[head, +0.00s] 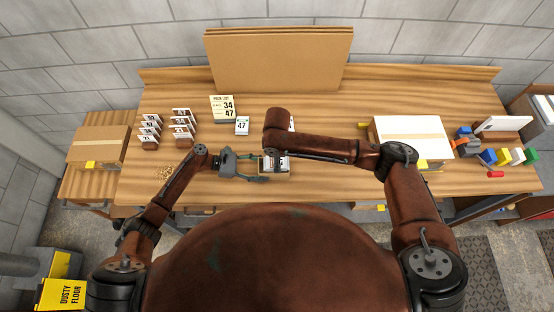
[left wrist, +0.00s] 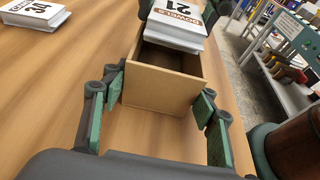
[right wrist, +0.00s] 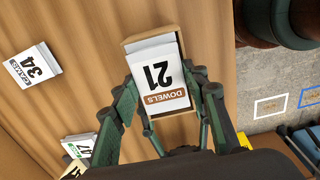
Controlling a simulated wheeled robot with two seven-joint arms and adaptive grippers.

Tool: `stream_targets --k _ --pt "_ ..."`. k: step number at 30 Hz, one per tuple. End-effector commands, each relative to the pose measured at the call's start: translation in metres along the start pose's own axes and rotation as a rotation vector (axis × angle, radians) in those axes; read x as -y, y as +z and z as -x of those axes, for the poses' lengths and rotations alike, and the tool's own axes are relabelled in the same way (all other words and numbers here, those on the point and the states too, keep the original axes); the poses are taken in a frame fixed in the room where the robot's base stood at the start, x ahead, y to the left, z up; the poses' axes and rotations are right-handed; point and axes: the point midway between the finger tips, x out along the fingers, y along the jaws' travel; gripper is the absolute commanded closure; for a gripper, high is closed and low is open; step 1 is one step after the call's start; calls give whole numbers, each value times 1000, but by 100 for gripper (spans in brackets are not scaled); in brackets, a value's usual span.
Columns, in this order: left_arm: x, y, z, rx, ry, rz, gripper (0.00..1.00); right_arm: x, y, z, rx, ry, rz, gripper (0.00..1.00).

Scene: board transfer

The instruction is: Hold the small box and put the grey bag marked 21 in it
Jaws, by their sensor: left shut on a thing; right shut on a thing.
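The small tan box (left wrist: 160,88) stands open-topped at the table's front middle, and it also shows in the head view (head: 277,176). My left gripper (head: 262,170) is shut on it, one finger on each side in the left wrist view. The pale grey bag marked 21 (right wrist: 158,80), with a brown DOWELS label, is held between the fingers of my right gripper (right wrist: 160,97). The bag is over the box opening; in the left wrist view the bag (left wrist: 178,24) covers the box's far part. How deep it sits is unclear. My right forearm hides the right gripper in the head view.
A bag marked 34 (right wrist: 33,65) and a bag marked 47 (head: 242,126) lie farther back by the pick list sign (head: 222,104). Rows of numbered cards (head: 181,128) stand at left. A closed carton (head: 98,142) is far left; a white-topped carton (head: 408,128) is right.

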Motion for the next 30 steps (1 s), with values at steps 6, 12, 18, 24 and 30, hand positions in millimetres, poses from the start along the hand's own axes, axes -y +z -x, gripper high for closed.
stream_targets --k 6,12,18,24,30 --pt "2 -4 0 -6 -1 3 62 0 0 -5 0 -1 0 85" --pt "2 -4 0 -6 -1 3 62 0 0 -8 0 -1 0 85" --pt "2 -4 0 -6 -1 3 62 0 0 -9 0 0 0 47" --pt "2 -4 0 -6 -1 3 62 0 0 -8 0 0 0 38" --pt "2 -4 0 -5 -1 3 62 0 0 -8 0 0 0 38"
